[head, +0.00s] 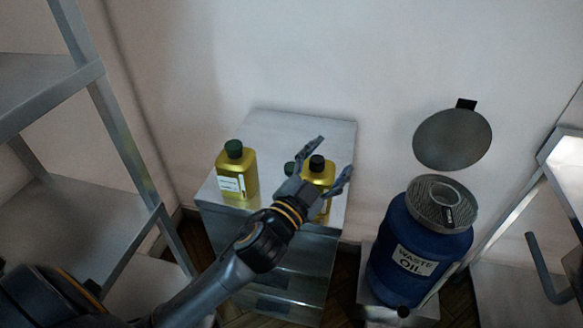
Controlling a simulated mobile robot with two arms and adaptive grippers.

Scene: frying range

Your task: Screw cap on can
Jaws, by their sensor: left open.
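A yellow-green oil can (237,170) with a dark green cap (234,148) stands upright at the left on a metal cabinet. A second yellow can (319,173) stands to its right, with a black piece (317,162) at its top. I cannot tell whether that is a cap or a bare neck. A small dark green round thing (289,168), perhaps a loose cap, shows just left of this can, partly behind my gripper. My left gripper (335,153) is open, its fingers spread in front of and beside the second can, hiding its lower part. Contact cannot be told. My right gripper is not in view.
The metal cabinet (285,125) has free top behind the cans. A blue waste oil drum (392,240) with a mesh-like top (427,200) stands right, below a round grey lid (452,138). Metal shelves (85,225) flank the left; a metal frame stands right.

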